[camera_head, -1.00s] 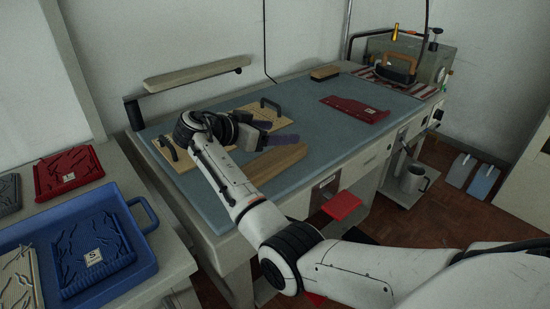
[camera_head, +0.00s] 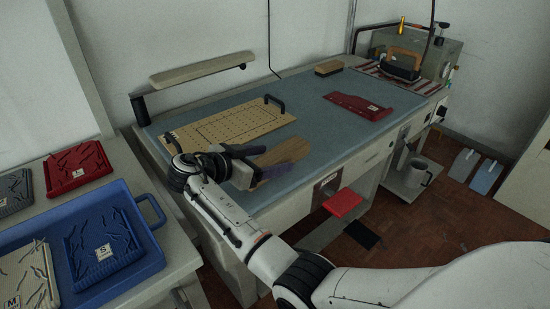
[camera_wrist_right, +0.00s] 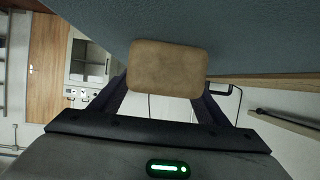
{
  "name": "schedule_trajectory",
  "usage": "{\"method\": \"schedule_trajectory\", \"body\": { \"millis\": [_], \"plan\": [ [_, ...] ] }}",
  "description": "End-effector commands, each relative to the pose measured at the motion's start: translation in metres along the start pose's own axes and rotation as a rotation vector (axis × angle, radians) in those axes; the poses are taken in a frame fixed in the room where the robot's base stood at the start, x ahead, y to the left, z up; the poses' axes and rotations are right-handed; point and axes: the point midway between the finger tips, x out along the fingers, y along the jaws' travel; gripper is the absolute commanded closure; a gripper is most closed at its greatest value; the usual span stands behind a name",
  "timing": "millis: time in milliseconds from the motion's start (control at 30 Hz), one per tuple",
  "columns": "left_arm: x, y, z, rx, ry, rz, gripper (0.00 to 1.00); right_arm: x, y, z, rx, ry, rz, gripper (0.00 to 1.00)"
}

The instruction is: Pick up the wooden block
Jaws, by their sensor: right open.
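The wooden block (camera_head: 286,152) is long, brown and rounded, and lies on the blue-grey table top near its front edge. My right gripper (camera_head: 262,162) is open at the block's left end, with one dark finger on the far side and one on the near side. In the right wrist view the block's tan end (camera_wrist_right: 168,68) shows between the two spread fingers, and the grip looks not closed on it. The gripper hides part of the block's left end in the head view. My left gripper is not in view.
A perforated board (camera_head: 230,122) with a black handle lies behind the gripper. A red plate (camera_head: 358,106), a brush (camera_head: 328,68) and an iron (camera_head: 402,64) sit farther right. A blue tray (camera_head: 150,262) stands at lower left. The table's middle is clear.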

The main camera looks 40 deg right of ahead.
Motion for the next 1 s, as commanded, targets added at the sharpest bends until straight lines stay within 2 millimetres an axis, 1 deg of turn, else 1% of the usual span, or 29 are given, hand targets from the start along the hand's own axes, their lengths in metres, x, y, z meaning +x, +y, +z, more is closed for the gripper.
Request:
{"method": "schedule_trajectory", "body": {
  "millis": [33, 100, 200, 400, 433, 667, 700, 767, 1000],
  "plan": [
    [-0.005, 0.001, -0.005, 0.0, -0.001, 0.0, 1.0, 0.008, 0.002, -0.005, -0.003, 0.003, 0.003, 0.31],
    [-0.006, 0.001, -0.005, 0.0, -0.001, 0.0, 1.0, 0.02, 0.002, -0.003, -0.002, 0.001, 0.003, 0.31],
    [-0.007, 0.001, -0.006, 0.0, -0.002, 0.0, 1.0, 0.03, 0.002, -0.002, -0.002, 0.0, 0.002, 0.31],
    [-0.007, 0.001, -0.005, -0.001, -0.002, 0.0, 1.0, 0.031, 0.001, -0.001, -0.001, -0.001, 0.0, 0.31],
    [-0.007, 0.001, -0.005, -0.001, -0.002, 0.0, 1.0, 0.031, 0.001, -0.001, -0.001, -0.001, 0.0, 0.33],
    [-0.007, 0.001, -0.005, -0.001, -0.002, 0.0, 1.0, 0.031, 0.001, -0.001, -0.001, -0.001, 0.0, 0.72],
    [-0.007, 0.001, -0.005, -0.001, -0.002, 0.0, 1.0, 0.031, 0.001, -0.001, -0.001, -0.001, 0.0, 0.79],
    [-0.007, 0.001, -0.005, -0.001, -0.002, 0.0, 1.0, 0.031, 0.001, -0.001, -0.001, -0.001, 0.0, 0.87],
    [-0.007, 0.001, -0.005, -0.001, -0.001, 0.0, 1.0, 0.03, 0.001, -0.004, 0.003, 0.002, -0.002, 0.87]
  ]
}}
